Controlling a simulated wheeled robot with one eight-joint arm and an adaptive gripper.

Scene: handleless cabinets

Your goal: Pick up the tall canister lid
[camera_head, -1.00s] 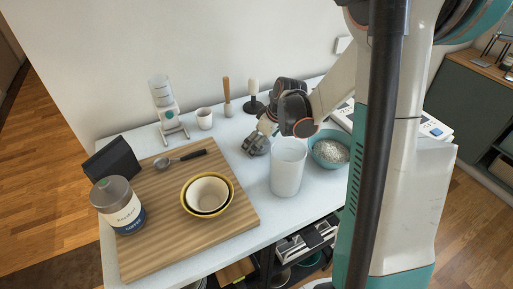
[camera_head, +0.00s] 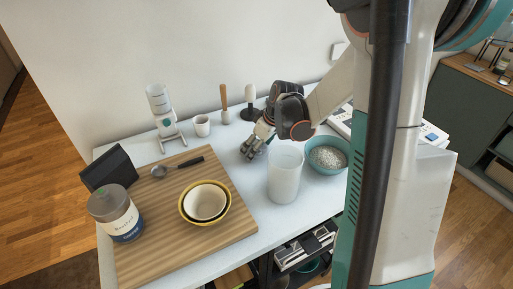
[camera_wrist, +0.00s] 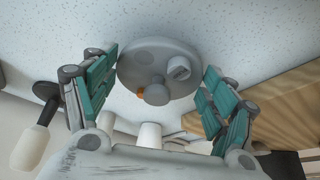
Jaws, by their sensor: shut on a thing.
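The lid (camera_wrist: 150,55) is a round grey disc with a central knob, seen in the wrist view against the speckled worktop. I cannot tell whether the lid still touches the worktop. In the head view my gripper (camera_head: 253,150) is low over the worktop, behind and left of a tall whitish canister (camera_head: 285,178), which stands upright and looks open at the top. The lid cannot be made out in the head view.
A teal bowl of pale grains (camera_head: 327,155) stands right of the canister. A wooden board (camera_head: 165,240) at left holds a coffee jar (camera_head: 116,212), nested bowls (camera_head: 205,201) and a scoop (camera_head: 180,166). A small cup (camera_head: 201,126) and a black-based stand (camera_head: 248,110) are behind.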

